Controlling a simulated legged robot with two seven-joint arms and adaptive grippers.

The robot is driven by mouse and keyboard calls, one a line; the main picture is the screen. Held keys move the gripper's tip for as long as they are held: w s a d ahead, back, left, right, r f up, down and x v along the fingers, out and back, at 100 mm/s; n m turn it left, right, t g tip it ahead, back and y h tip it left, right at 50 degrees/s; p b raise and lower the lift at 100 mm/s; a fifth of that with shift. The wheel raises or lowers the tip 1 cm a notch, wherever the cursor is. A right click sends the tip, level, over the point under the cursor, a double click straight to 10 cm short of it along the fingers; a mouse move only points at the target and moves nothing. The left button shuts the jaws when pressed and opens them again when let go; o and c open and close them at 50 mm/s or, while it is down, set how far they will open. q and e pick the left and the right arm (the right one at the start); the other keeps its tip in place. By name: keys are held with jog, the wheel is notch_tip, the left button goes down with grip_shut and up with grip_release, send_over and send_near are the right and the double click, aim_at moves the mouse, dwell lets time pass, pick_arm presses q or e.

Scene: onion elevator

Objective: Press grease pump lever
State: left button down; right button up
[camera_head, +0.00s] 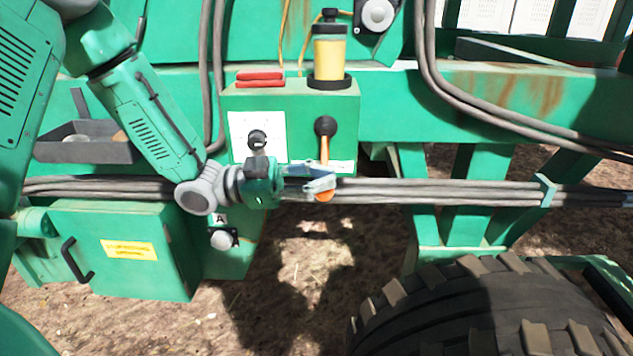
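The grease pump stands on a green box (292,102), with a yellow reservoir (329,58) under a black cap. Its lever (324,148) is an orange rod that hangs down from a round black hub (325,126) on the box front. An orange end (325,196) shows below my fingers. My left gripper (322,184) reaches in from the left at the lower part of the lever and hides some of it. I cannot tell whether the fingers touch the lever or how far apart they are. My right gripper is out of view.
A white panel with a black knob (257,139) is left of the lever. Grey cables (440,192) run across behind the gripper. A grey tray (85,150) and a green cabinet (125,270) are at left. A big black tyre (450,315) fills the lower right.

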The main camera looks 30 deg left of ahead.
pick_arm(q)
jog(key=shift+s+r, duration=0.15)
jog(key=shift+r, duration=0.4)
jog(key=shift+s+r, duration=0.15)
jog(key=shift+r, duration=0.35)
jog(key=v, duration=0.9)
jog(key=shift+s+f, duration=0.2)
jog(key=shift+s, duration=0.05)
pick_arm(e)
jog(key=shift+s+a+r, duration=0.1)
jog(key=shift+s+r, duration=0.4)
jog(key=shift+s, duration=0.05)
pick_arm(q)
jog(key=shift+w+a, duration=0.1)
jog(key=shift+a, duration=0.05)
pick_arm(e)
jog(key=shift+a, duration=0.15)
